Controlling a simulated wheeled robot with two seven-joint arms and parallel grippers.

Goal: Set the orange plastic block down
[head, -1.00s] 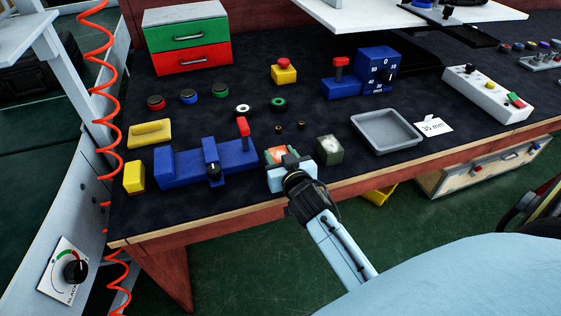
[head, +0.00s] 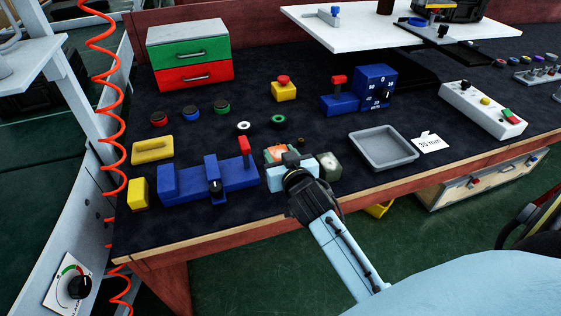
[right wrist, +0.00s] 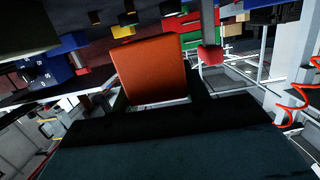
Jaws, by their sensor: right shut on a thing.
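The orange plastic block (head: 277,153) is between the fingers of my right gripper (head: 284,160), at the front edge of the dark bench top. In the right wrist view the block (right wrist: 150,70) fills the space between the fingers, tilted in the picture. My right gripper is shut on it. Whether its underside touches the bench is hidden by the gripper. My left gripper is not in view.
A blue fixture with a red-topped lever (head: 208,181) stands just left of the gripper. A grey-green block (head: 328,166) is close on the right. A grey tray (head: 383,149) lies further right.

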